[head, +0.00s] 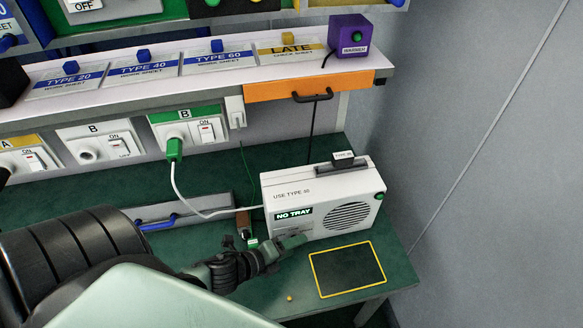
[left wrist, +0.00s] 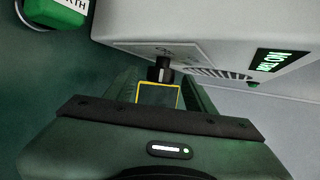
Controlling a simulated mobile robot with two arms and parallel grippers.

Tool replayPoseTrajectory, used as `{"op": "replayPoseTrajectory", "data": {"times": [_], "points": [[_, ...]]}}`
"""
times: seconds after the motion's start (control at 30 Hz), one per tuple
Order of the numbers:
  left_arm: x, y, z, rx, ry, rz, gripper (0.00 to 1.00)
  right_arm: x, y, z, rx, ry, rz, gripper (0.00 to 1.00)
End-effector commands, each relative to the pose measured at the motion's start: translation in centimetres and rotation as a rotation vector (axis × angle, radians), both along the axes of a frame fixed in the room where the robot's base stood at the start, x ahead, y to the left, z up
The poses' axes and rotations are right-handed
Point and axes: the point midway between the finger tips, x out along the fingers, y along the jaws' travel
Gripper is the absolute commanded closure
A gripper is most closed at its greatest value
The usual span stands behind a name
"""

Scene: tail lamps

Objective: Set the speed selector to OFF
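The white machine (head: 335,188) stands on the green bench, with a lit NO TRAY sign (head: 293,214) and a speaker grille. In the left wrist view a black knob (left wrist: 161,71), which looks like the speed selector, sticks out of a labelled plate (left wrist: 178,52) on the machine. The plate's lettering is too small to read. The head view does not show the knob. My left gripper (head: 291,242) is low beside the machine's front left. In the left wrist view its fingers are apart, with the knob near the gap between their tips; I cannot tell whether they touch it. My right gripper is not in view.
A yellow-edged dark mat (head: 347,269) lies empty right of the gripper. A white cable runs from the machine to a green plug (head: 174,149). A green tag (left wrist: 58,10) and a brown-handled item (head: 243,222) are close to my gripper. A shelf stands behind.

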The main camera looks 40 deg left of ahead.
Motion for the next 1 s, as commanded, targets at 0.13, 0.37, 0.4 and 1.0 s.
{"op": "replayPoseTrajectory", "data": {"times": [0.13, 0.37, 0.4, 1.0], "points": [[0.0, 0.0, 0.0, 0.001, 0.000, -0.001, 0.46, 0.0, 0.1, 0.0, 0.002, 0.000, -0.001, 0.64], [-0.9, 0.3, 0.3, 0.001, 0.002, -0.001, 0.46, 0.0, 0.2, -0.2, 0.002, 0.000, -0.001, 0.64], [-1.4, 0.3, 0.6, 0.000, 0.002, 0.000, 0.46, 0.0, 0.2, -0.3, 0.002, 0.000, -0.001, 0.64], [-6.5, 1.7, 3.9, 0.001, 0.000, -0.001, 0.46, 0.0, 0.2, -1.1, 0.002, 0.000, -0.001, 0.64]]}}
